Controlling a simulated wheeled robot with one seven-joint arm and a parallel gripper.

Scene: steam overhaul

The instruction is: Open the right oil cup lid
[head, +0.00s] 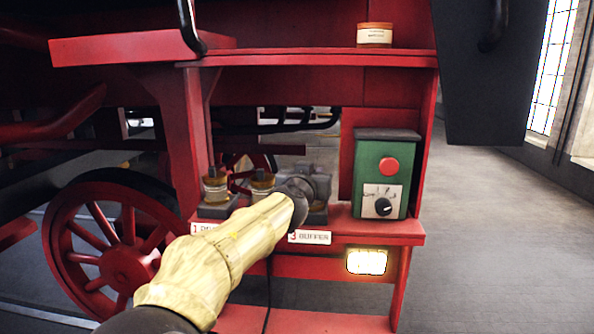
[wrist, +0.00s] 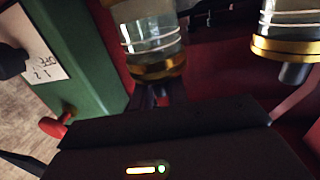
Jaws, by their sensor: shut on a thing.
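Oil cups with glass bodies and brass parts stand in a row on the red shelf. In the head view the left cup (head: 215,187) and the middle cup (head: 262,184) show. My arm mostly hides the right one. In the wrist view, which looks turned over, the right oil cup (wrist: 150,38) is at the centre with its brass lid (wrist: 158,69) at the lower end. My gripper (wrist: 161,96) is shut at that lid, its fingers touching there; the exact grip is hidden. In the head view my gripper (head: 312,182) is over the right cup. The lid looks closed.
A green box (head: 377,172) with a red button and a dial stands just right of the cup. The neighbouring cup (wrist: 288,28) is close in the wrist view. A red upper shelf (head: 320,58) carries a small tin (head: 374,35). A lit lamp (head: 367,262) is below.

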